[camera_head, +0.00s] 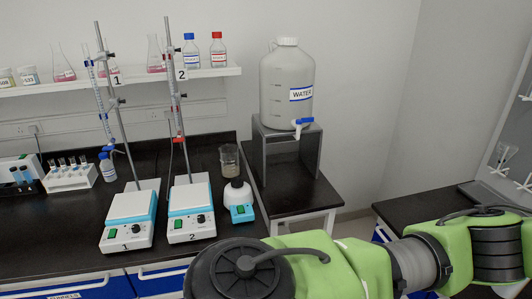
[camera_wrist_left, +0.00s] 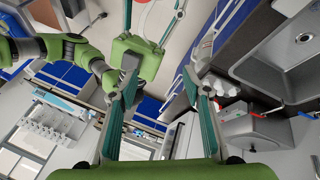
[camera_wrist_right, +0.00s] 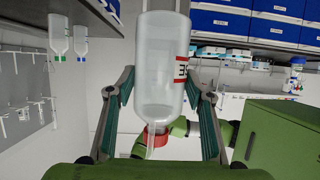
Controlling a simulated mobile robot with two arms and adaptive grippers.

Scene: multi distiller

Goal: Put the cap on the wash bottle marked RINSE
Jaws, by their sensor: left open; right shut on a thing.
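My right gripper (camera_wrist_right: 161,88) is shut on a clear wash bottle (camera_wrist_right: 160,50) in the right wrist view. The bottle looks inverted there, as does the room. Its red-edged label (camera_wrist_right: 182,70) is turned aside, with only part of the lettering showing. A red cap (camera_wrist_right: 154,138) with a pale tube is at the bottle's neck; whether it is seated I cannot tell. In the left wrist view my left gripper (camera_wrist_left: 160,82) is open with nothing between its fingers. Beyond it, the right gripper (camera_wrist_left: 150,28) shows, with red (camera_wrist_left: 141,3) at the top edge. The head view shows neither gripper.
The head view shows a black bench with two stirrers (camera_head: 130,213) (camera_head: 191,207), burette stands and a small bottle (camera_head: 107,168). A WATER carboy (camera_head: 288,80) stands on a raised support. In the left wrist view a sink (camera_wrist_left: 295,45) lies at upper right.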

